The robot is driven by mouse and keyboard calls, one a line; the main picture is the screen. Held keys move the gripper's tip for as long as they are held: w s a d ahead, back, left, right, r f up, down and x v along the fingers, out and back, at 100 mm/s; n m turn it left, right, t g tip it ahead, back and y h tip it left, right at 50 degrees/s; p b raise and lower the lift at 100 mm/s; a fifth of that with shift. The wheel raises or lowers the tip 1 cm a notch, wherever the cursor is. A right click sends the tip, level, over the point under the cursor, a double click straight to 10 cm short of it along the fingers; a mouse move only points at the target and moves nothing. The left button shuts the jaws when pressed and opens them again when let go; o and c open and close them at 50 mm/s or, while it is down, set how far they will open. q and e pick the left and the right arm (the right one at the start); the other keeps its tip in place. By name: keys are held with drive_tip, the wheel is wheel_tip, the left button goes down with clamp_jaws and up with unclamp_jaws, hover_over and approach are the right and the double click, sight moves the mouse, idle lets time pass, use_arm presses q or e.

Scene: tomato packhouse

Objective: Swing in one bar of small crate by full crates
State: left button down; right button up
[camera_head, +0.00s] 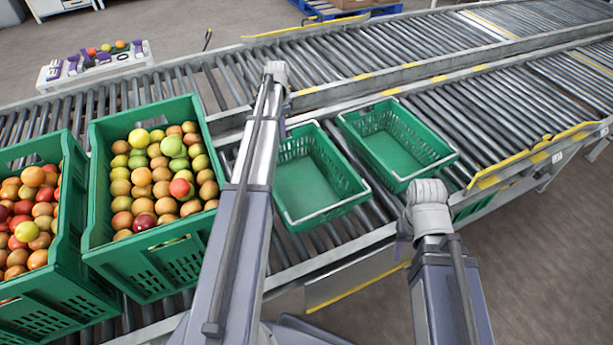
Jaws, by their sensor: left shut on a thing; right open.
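The small crate by the full crates (305,185) is green, empty and stands on the near roller conveyor. Pale metal bars run along its rim; the near bar (335,208) lies along the near edge. My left arm crosses in front of its left side. My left gripper (283,128) is at its far left corner, shut, its fingertips mostly hidden behind my arm; the contact with the far bar does not show clearly. My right gripper (403,242) is open and empty, right of this crate and at the near side of the second small crate.
Two full green crates of tomatoes stand on the left, the nearer-to-middle one (165,262) close to my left arm. A second empty small crate (390,145) stands to the right. Clear rollers (480,110) lie beyond it. A white stand (95,66) holds several fruits.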

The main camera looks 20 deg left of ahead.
use_arm(q)
drive_tip(key=shift+r, duration=0.15)
idle(0.5)
drive_tip(key=shift+r+p, duration=0.35)
drive_tip(key=shift+p, duration=0.1)
drive_tip(key=shift+r, duration=0.1)
drive_tip(key=shift+s+d+r+p, duration=0.15)
drive_tip(key=shift+r+p, duration=0.2)
drive_tip(key=shift+p, duration=0.1)
idle(0.3)
drive_tip(key=shift+s+d+r+p, duration=0.15)
drive_tip(key=shift+r+p, duration=0.25)
idle(0.3)
